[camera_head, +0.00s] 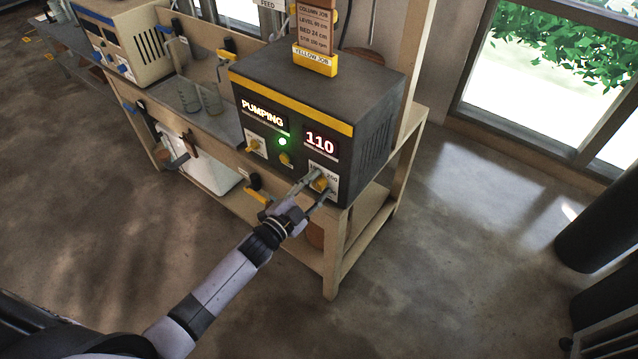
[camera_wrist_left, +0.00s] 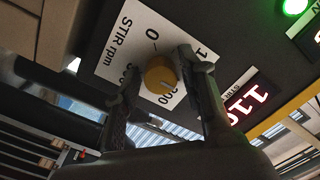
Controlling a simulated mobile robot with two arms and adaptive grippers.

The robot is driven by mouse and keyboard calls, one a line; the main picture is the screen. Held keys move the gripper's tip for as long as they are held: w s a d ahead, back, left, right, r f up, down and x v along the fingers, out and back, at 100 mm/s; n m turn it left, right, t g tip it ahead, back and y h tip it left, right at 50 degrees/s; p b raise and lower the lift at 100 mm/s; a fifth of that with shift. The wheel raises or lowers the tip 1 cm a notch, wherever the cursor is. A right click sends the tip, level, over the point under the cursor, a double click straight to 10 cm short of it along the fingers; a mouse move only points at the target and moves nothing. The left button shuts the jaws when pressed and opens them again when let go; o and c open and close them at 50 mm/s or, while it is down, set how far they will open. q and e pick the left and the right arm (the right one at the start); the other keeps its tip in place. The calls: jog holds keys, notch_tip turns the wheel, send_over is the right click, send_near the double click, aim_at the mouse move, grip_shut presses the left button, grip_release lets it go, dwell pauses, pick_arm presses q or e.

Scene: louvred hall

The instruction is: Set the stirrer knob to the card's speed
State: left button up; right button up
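The yellow stirrer knob (camera_head: 320,184) sits on a white dial plate at the lower right of the dark control box (camera_head: 371,101). My left gripper (camera_head: 318,184) has one finger on each side of the knob. In the left wrist view the knob (camera_wrist_left: 160,74) shows between the two spread fingers, with small gaps visible; contact is hard to tell. The red display (camera_head: 320,143) reads 110. The wooden job card (camera_head: 314,22) stands in a yellow holder on the box; its stir line is too small to read surely. My right gripper is out of view.
A sign (camera_head: 262,112) reads PUMPING, with a lit green lamp (camera_head: 282,141) beside it. Two more yellow knobs are on the box front. Glass beakers (camera_head: 211,100) stand on the bench to the left. The floor in front is clear.

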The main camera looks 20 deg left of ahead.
pick_arm(q)
jog(key=shift+o, duration=1)
jog(key=shift+s+a, duration=0.1)
jog(key=shift+s, duration=0.2)
jog(key=p+v, duration=0.2)
jog(key=v, duration=0.4)
jog(key=shift+s+p, duration=0.25)
jog(key=shift+p, duration=0.05)
jog(key=v, duration=1.2)
